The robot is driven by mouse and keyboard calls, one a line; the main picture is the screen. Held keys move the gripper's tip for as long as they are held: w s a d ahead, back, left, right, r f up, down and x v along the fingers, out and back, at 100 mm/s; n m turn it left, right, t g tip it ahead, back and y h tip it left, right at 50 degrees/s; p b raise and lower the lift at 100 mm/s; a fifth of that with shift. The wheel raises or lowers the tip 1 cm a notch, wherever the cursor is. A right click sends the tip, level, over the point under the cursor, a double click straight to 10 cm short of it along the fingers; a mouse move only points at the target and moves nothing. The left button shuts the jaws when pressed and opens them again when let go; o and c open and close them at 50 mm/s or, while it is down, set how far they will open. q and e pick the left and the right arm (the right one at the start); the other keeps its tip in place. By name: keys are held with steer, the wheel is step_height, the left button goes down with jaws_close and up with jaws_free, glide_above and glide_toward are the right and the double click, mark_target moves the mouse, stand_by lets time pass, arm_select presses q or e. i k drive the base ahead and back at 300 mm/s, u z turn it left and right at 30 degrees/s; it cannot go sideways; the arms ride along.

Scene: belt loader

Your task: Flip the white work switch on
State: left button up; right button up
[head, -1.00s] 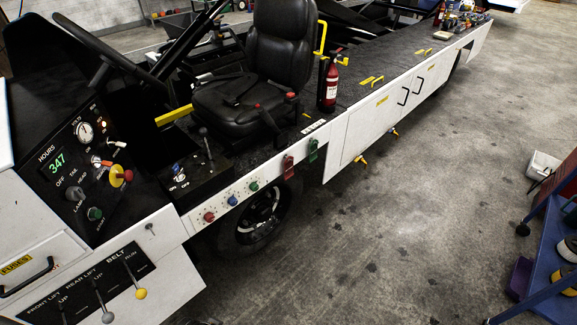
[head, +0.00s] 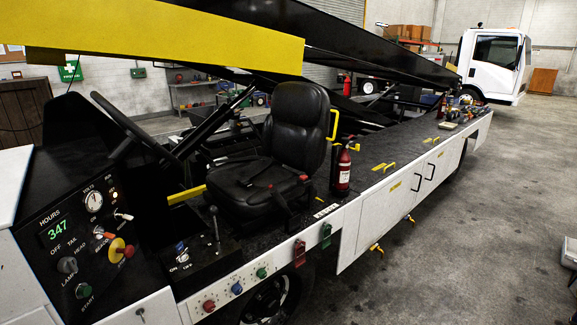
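The black dash panel (head: 52,257) is at the lower left of the head view. A small white-tipped switch (head: 124,216) sticks out near its upper right edge, right of the round gauge (head: 93,201). It looks like the white work switch, but its label and position are too small to read. An orange-tipped switch (head: 103,234) is just below and left of it. A red stop button on a yellow base (head: 121,250) is below both. Neither of my grippers is in view.
The grey lamp knob (head: 67,265) and green start button (head: 84,290) are lower on the panel. The steering wheel (head: 112,112) rises behind it. A lever box (head: 185,261) and black seat (head: 284,150) are to the right. Open floor (head: 440,260) lies at the right.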

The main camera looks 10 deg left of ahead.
mark_target(125, 215)
steer(key=u, duration=4.4)
steer(key=k, duration=1.2)
steer(key=z, duration=1.3)
